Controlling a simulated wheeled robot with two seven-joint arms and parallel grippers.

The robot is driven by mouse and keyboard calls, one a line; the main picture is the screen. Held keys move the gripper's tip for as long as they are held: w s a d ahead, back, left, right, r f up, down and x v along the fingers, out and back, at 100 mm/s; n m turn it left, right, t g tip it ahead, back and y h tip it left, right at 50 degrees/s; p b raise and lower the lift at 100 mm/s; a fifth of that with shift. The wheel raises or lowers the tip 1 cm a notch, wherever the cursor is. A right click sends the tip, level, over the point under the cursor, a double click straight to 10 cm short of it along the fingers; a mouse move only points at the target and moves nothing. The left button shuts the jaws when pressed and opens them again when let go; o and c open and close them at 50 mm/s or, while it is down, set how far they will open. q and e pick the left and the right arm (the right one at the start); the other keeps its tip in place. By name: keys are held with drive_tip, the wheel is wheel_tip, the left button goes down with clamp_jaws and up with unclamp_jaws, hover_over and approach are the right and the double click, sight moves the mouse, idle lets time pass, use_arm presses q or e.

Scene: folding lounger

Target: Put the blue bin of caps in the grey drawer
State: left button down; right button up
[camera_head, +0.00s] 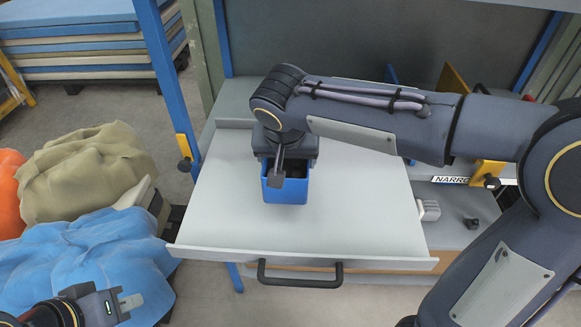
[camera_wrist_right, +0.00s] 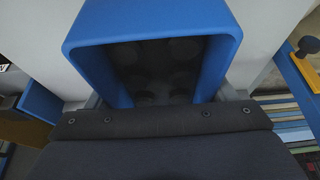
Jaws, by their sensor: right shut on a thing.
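The blue bin (camera_head: 287,191) is over the floor of the pulled-out grey drawer (camera_head: 360,225), near its middle; I cannot tell whether it touches the floor. The bin looks upright. My right gripper (camera_head: 276,178) reaches it from above and behind and is shut on it, hiding part of its rim. The right wrist view shows the bin (camera_wrist_right: 152,22) close up, with several dark round caps (camera_wrist_right: 155,60) inside. My left gripper (camera_head: 118,305) is low at the left, away from the drawer; its finger opening does not show clearly.
The drawer has a black handle (camera_head: 300,275) at its front. A blue post (camera_head: 168,80) stands left of it. Blue and tan cloth-like heaps (camera_head: 85,260) lie at the left. A shelf with a small grey part (camera_head: 429,210) is right of the drawer. The drawer floor around the bin is clear.

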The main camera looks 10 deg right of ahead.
sight(289, 169)
drive_tip(key=shift+w+d+f, duration=0.2)
drive_tip(key=shift+w+f, duration=0.2)
drive_tip(key=shift+f, duration=0.1)
drive_tip(key=shift+w+d+f, duration=0.2)
drive_tip(key=shift+w+f, duration=0.15)
drive_tip(key=shift+f, duration=0.1)
drive_tip(key=shift+w+f, duration=0.15)
drive_tip(key=shift+f, duration=1.6)
drive_tip(key=shift+f, duration=0.15)
drive_tip(key=o, duration=1.3)
drive_tip(key=shift+r, duration=0.35)
drive_tip(key=v, duration=1.1)
drive_tip(key=shift+s+r, duration=0.25)
drive_tip(key=shift+s, duration=0.1)
